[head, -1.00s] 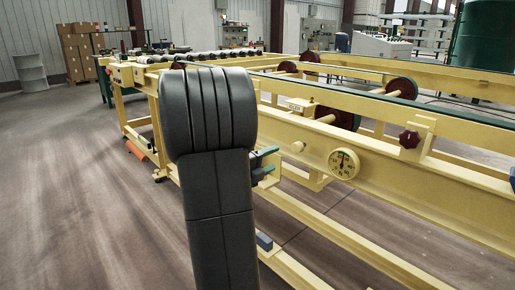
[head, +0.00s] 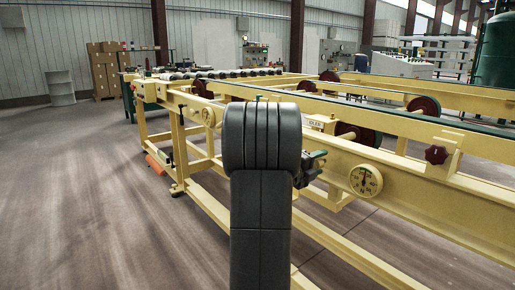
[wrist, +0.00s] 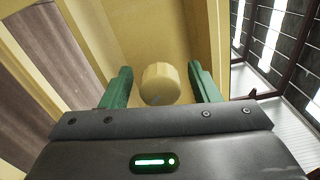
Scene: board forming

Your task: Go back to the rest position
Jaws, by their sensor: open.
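My gripper (wrist: 156,68) is open in the wrist view, with one green finger on each side of a round cream knob (wrist: 160,84). Gaps show between the knob and both fingers. The knob sits on a yellow frame (wrist: 150,35). In the head view my dark arm stands in the middle. My gripper (head: 314,160) shows only partly to its right, close to the side beam of the yellow machine (head: 408,195). The arm hides part of that beam.
Another dial (head: 208,116) is at left. Cardboard boxes (head: 104,66) stand far back. The floor (head: 90,205) at left is clear.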

